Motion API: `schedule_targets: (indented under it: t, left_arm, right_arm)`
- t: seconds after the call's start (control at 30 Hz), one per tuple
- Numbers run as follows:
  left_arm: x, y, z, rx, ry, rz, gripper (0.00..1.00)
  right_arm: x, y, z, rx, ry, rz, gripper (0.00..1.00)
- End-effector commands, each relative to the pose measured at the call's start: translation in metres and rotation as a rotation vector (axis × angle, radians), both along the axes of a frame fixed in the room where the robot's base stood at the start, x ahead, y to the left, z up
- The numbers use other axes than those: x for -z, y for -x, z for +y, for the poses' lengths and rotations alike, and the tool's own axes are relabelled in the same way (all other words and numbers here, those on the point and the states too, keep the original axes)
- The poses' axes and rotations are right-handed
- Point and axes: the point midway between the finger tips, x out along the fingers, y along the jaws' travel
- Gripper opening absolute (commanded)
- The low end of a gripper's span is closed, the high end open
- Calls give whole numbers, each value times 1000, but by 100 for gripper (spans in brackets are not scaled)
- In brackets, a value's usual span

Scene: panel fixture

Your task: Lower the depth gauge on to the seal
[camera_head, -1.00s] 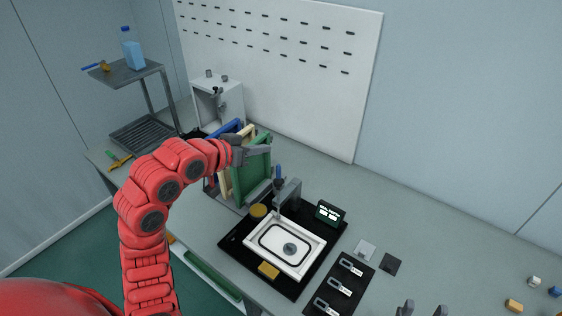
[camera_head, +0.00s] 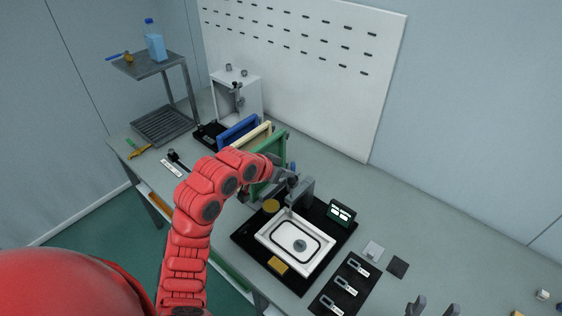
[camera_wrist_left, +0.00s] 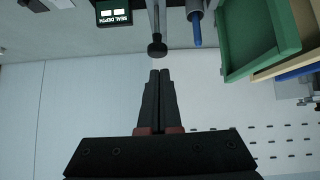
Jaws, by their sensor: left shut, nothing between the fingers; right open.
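The seal (camera_head: 299,244) is a dark rounded-rectangle loop in a white frame (camera_head: 267,240) on a black base. The depth gauge (camera_head: 300,192) appears as a grey upright at the back of that base; its lower tip is hard to make out. My left gripper (camera_head: 292,182) is beside the gauge's top in the head view. In the left wrist view its fingers (camera_wrist_left: 160,74) are shut and empty, pointing at a black round knob (camera_wrist_left: 157,48) on a rod, with a small gap visible. My right gripper (camera_head: 432,306) is open and empty at the bottom edge.
A seal depth display (camera_head: 341,213) stands right of the gauge. Green, cream and blue panels (camera_head: 238,132) stand in a rack behind my left arm. A yellow block (camera_head: 278,267) and a round brass piece (camera_head: 271,206) flank the frame. Black tray with clips (camera_head: 345,285) lies at right.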

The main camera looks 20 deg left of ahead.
Motion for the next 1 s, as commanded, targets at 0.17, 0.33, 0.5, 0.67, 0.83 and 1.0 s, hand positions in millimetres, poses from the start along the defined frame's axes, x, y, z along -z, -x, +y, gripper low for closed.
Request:
schedule_targets:
  t: [0.17, 0.33, 0.5, 0.67, 0.83, 1.0]
  left_arm:
    - [13, -1, -1, 1, 1, 0, 0]
    - [18, 0, -1, 1, 1, 0, 0]
    - [17, 0, -1, 1, 1, -1, 0]
    - [28, -1, -1, 1, 3, -1, 0]
    - [54, 0, -1, -1, 2, 0, 0]
    - [51, 0, -1, 0, 2, -1, 0]
  right_arm:
    - [-9, 0, 0, 0, 0, 0, 50]
    - [-9, 0, 0, 0, 0, 0, 50]
    - [-9, 0, 0, 0, 0, 0, 50]
    - [1, 0, 0, 0, 0, 0, 50]
    - [21, 0, 0, 0, 0, 1, 50]
    - [19, 0, 0, 0, 0, 0, 50]
